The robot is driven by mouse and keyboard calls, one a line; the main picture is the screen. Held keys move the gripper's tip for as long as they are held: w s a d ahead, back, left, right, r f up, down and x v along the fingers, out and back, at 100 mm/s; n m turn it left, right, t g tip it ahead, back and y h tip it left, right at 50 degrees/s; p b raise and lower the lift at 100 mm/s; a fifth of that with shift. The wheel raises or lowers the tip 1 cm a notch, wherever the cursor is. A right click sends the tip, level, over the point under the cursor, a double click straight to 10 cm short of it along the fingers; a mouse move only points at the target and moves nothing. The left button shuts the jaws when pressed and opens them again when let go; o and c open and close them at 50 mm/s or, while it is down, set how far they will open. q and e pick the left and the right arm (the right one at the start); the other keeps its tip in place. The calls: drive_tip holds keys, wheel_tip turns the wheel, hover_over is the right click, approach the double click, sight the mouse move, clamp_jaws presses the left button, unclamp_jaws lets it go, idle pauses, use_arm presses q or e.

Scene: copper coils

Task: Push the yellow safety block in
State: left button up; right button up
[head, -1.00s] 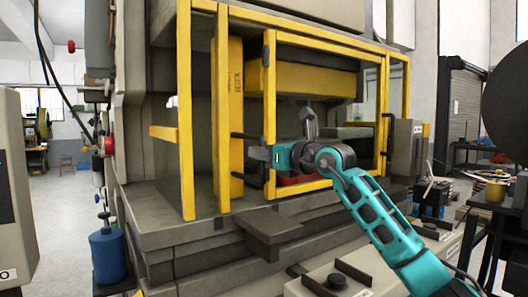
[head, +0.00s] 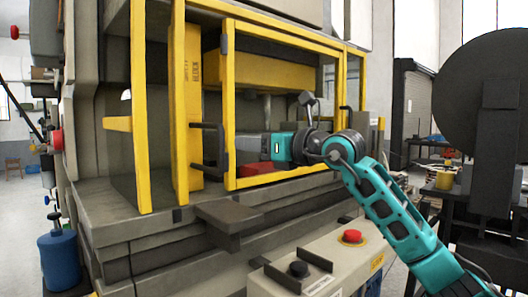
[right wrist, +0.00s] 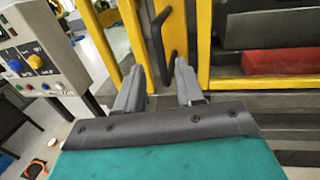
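The yellow safety block (head: 188,75) is a tall upright bar with dark lettering, standing in the press opening just left of the yellow door frame. A black bar handle (head: 221,150) sticks out from its lower front. My right gripper (head: 240,146) is to the right of this handle, pointing left towards it, in front of the door frame. In the right wrist view the two grey fingers (right wrist: 157,72) are spread and empty. The handle (right wrist: 160,45) shows beyond their tips, in line with the gap. Whether they touch it, I cannot tell. My left gripper is out of view.
The yellow door frame (head: 229,110) stands close behind my right gripper. A red part (head: 258,168) lies inside the press. A dark shelf (head: 232,214) juts out below. A control console with a red button (head: 352,236) is in front. A blue canister (head: 58,258) stands lower left.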

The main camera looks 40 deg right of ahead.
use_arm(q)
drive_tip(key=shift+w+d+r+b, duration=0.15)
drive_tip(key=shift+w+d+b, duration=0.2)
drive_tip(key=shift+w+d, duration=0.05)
use_arm(e)
drive_tip(key=shift+v, duration=1.5)
